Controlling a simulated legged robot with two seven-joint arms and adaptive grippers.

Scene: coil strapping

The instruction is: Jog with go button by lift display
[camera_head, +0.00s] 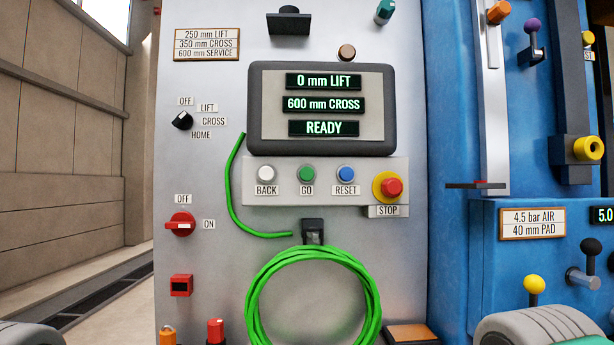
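The green GO button (306,174) sits on a light strip below the display, between the white BACK button (266,174) and the blue RESET button (346,174). The dark-framed display (322,108) reads 0 mm LIFT, 600 mm CROSS and READY. A black selector knob (182,120) at the left has labels OFF, LIFT, CROSS and HOME; its exact setting is hard to tell. A plate (207,45) reads 250 mm LIFT, 350 mm CROSS, 600 mm SERVICE. Neither gripper's fingers show; grey rounded parts at both bottom corners look like my arms.
A red STOP button (391,187) is right of RESET. A red OFF/ON switch (180,224) lies with its handle level, toward ON. A coiled green cable (375,300) hangs from a black hook below the buttons. A blue machine (450,130) with levers stands at right.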

